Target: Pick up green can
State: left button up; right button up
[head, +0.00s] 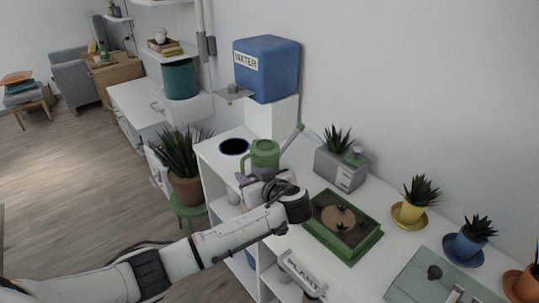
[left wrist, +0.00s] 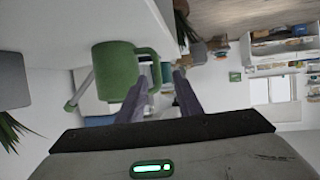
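The green can (head: 265,153) is a watering can with a handle and a long spout, standing on the white shelf desk below the blue water tank. My left gripper (head: 247,181) is at the near side of the can, by its handle, and hides its lower part. In the left wrist view the can (left wrist: 113,72) is just beyond the fingertips of my left gripper (left wrist: 161,85), left of centre. The two fingers are apart, and the handle shows near the gap between them. I cannot tell whether they touch it.
The blue water tank (head: 266,68) stands on a white block behind the can. A grey box planter (head: 341,168) and a green soil tray (head: 368,243) are to the right. A dark blue ring (head: 234,147) marks the desk at the left. A potted plant (head: 187,188) stands beside the desk.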

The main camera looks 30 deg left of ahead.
aim_at(243, 169)
pick_arm(q)
jog(key=shift+x, duration=3.6)
jog(key=shift+w+d, duration=0.2)
grip_shut()
